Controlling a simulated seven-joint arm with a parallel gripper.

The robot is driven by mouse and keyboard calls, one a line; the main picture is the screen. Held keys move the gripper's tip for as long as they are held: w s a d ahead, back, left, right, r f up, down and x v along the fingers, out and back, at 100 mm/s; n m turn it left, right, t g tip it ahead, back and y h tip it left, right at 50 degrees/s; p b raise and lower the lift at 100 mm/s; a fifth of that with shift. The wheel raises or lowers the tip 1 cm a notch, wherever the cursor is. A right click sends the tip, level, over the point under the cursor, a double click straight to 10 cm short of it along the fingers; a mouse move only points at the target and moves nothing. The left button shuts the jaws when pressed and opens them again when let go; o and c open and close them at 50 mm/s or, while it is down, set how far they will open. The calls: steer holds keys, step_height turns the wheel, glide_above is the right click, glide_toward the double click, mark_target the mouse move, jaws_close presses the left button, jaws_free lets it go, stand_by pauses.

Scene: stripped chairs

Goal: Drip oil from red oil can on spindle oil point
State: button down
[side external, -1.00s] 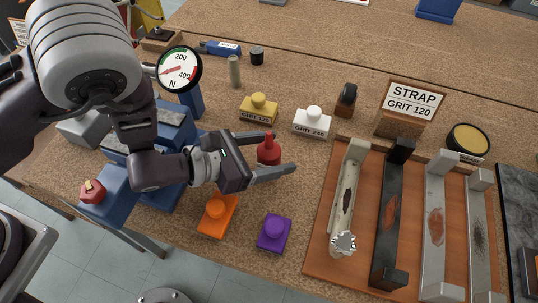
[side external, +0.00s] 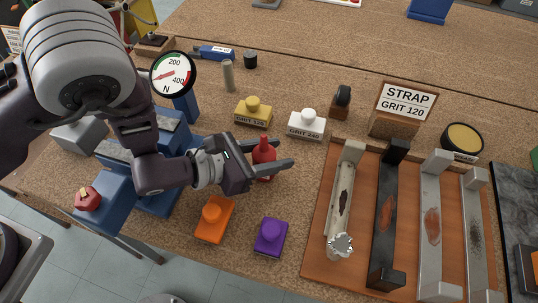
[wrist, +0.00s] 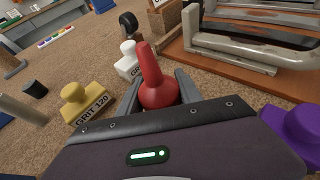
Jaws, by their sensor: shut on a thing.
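The red oil can (side external: 264,152), with a rounded body and a tapering spout, stands upright on the cork-coloured bench. It also shows in the wrist view (wrist: 157,88), spout pointing up. My gripper (side external: 283,153) reaches in from the left, low over the bench, with its fingers on either side of the can's body. It is shut on the can; the wrist view shows the two fingers (wrist: 158,92) flanking it. I cannot make out a spindle oil point in these views.
Yellow (side external: 253,112) and white (side external: 307,124) grit blocks stand behind the can; orange (side external: 214,218) and purple (side external: 270,237) blocks stand in front. A wooden tray (side external: 316,262) of metal bars lies right. A blue machine (side external: 110,195) with a round gauge (side external: 172,73) stands left.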

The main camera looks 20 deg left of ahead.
step_height(320, 180, up, 10)
steer(key=w+a+r+m+g+y, duration=0.1)
steer(key=w+a+r, duration=0.3)
steer(key=a, duration=0.4)
steer(key=w+a+r+m+g, duration=0.1)
steer(key=w+a+r, duration=0.25)
steer(key=a, duration=0.45)
steer(key=s+a+r+y, duration=0.1)
steer(key=s+a, duration=0.3)
steer(key=a, duration=0.7)
steer(key=s+a+g+y, duration=0.1)
steer(key=s+a, duration=0.4)
steer(key=a, duration=0.6)
steer(key=s+a+r+n+y, duration=0.1)
steer(key=s+a, duration=0.3)
steer(key=a, duration=0.6)
steer(key=shift+s+a+r+g+y, duration=0.3)
steer(key=shift+a+r+y, duration=0.1)
steer(key=shift+y, duration=0.3)
steer(key=shift+s+a, duration=0.15)
